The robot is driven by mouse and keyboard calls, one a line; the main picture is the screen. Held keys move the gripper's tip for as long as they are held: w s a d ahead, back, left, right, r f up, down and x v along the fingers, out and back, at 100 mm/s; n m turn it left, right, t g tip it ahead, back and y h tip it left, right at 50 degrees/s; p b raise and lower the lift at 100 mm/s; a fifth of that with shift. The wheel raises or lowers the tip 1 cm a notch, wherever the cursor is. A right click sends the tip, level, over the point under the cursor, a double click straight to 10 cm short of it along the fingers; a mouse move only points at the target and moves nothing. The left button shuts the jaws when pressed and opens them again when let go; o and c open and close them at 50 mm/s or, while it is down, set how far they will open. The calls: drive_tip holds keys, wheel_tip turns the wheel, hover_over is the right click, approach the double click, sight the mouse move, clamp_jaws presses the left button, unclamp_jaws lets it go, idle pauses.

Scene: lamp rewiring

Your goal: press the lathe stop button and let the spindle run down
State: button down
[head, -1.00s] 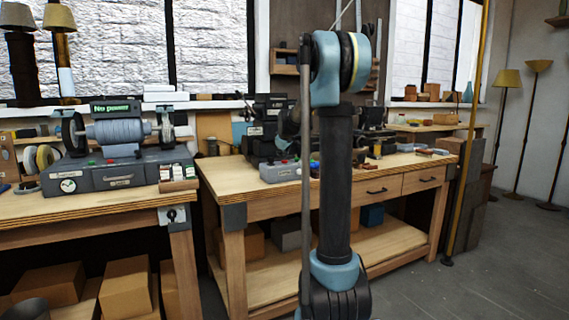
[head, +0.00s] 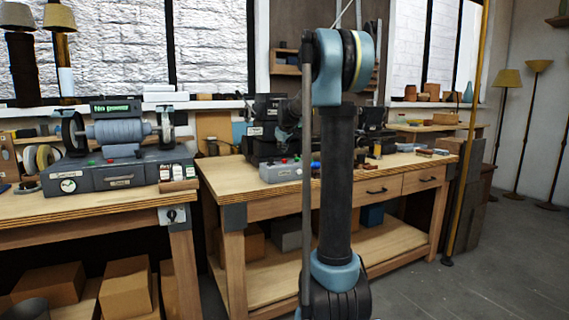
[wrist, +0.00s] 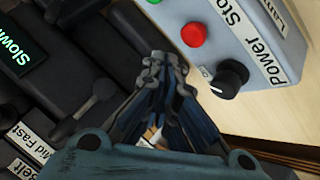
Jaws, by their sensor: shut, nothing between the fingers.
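In the wrist view the red button (wrist: 193,34) stands on the grey control box (wrist: 237,28), near a label reading "Stop" that is cut off. The lathe's dark display (wrist: 20,48) has green letters beginning "Slow", cut by the frame edge. In the head view the control box (head: 280,173) sits at the front of the lathe (head: 262,140); my arm hides part of the lathe and my gripper.
A green button (wrist: 153,1) is cut off at the top edge, and a black knob (wrist: 229,78) is right of my fingers. A lever (wrist: 97,100) lies left.

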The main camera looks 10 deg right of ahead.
drive_tip(key=shift+r, duration=1.65)
drive_tip(key=m+g, duration=0.2)
approach(283, 160)
drive_tip(key=s+f, duration=0.2)
drive_tip(key=s, duration=0.6)
drive_tip(key=s+f+m+g, duration=0.1)
drive_tip(key=s+f, duration=0.2)
drive_tip(key=s, duration=0.5)
drive_tip(key=s+f+m+g, duration=0.15)
drive_tip(key=s+f, duration=0.25)
drive_tip(key=s, duration=0.4)
drive_tip(key=s+f+m+g, duration=0.1)
drive_tip(key=s+f+m, duration=0.1)
drive_tip(key=s+f, duration=0.7)
drive_tip(key=s+d+f+m+g, duration=0.1)
drive_tip(key=s+f+m, duration=0.1)
drive_tip(key=s+f, duration=0.7)
drive_tip(key=s, duration=0.7)
drive_tip(key=shift+s, duration=0.3)
drive_tip(key=shift+g, duration=0.25)
drive_tip(key=shift+w+f, duration=0.25)
drive_tip(key=shift+w, duration=0.25)
